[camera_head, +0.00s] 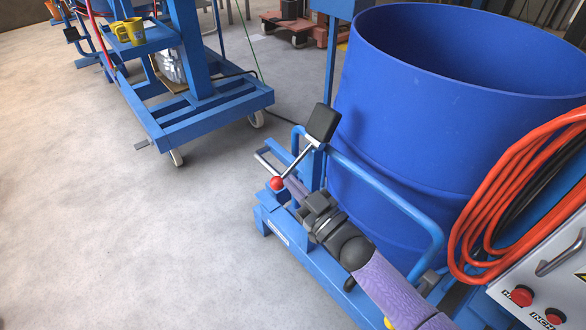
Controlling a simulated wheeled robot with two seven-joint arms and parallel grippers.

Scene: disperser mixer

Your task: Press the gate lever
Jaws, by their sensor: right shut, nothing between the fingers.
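A lever (296,163) on the blue mixer base has a thin metal rod. A red ball (277,183) is at its lower left end and a black rectangular pad (322,123) stands tilted at its upper end. I take it for the gate lever. My right gripper (291,185) is shut and empty. Its fingertips are right beside the red ball and below the rod; I cannot tell whether they touch. My right arm comes in from the lower right over the blue base. My left gripper is not in view.
A large open blue drum (400,130) stands behind the arm, with a curved blue guard rail (395,200) before it. Orange hose (510,180) and a control box (550,270) are at right. A blue wheeled frame (205,112) is upper left. Floor at left is clear.

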